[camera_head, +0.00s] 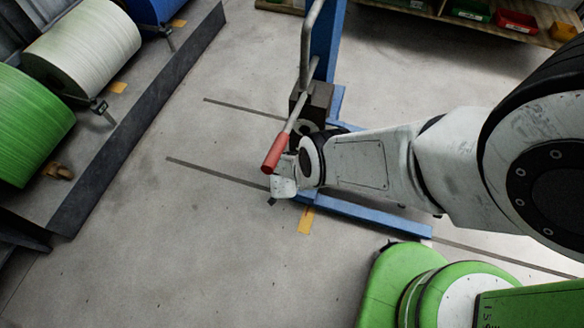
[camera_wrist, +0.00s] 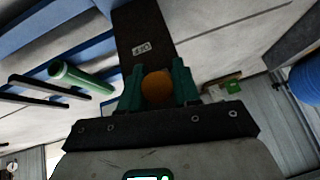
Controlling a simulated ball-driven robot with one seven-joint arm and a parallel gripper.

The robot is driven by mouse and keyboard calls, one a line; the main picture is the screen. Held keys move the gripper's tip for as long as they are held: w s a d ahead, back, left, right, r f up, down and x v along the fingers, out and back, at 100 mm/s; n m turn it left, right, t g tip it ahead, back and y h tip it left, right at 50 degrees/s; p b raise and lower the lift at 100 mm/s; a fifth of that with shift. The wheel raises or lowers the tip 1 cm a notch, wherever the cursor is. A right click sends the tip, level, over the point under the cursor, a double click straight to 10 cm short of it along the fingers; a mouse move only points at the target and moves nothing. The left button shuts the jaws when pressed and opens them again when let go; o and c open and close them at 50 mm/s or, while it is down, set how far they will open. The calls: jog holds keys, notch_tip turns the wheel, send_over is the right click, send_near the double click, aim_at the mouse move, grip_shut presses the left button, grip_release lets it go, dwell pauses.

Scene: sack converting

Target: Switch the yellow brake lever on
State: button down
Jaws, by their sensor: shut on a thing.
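The yellow brake lever shows in the wrist view as a round orange-yellow end (camera_wrist: 157,86) between the green fingers of my gripper (camera_wrist: 158,92). The fingers are shut on it, one on each side. Behind it is a dark housing (camera_wrist: 140,32) with a small white label. In the head view my gripper (camera_head: 284,180) is low beside the blue post, and its fingers and the yellow lever are hidden. A lever with a red grip (camera_head: 273,153) slants down from the dark housing (camera_head: 316,97), just left of my wrist; I cannot tell whether they touch.
A blue post (camera_head: 328,38) with a grey bent bar (camera_head: 305,45) rises behind. A blue floor beam (camera_head: 370,216) runs below my arm. Green and white reels (camera_head: 85,48) stand on a dark-edged platform at left. The floor between is clear.

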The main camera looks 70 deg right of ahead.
jog(key=shift+d+r+y, duration=0.45)
jog(key=shift+r+y, duration=0.05)
jog(key=c, duration=0.9)
grip_release()
jog(key=shift+a+r+p, duration=0.1)
jog(key=shift+a+p, duration=0.05)
jog(key=shift+p, duration=0.2)
jog(key=shift+r, duration=0.25)
jog(key=s+a+p, duration=0.1)
jog(key=a, duration=0.3)
jog(key=s+a+p, duration=0.1)
jog(key=a+p, duration=0.1)
jog(key=a, duration=0.2)
jog(key=s+a+p, duration=0.1)
jog(key=a, duration=0.3)
jog(key=shift+s+r+p, duration=0.2)
jog(key=shift+p, duration=0.2)
jog(key=shift+a, duration=0.1)
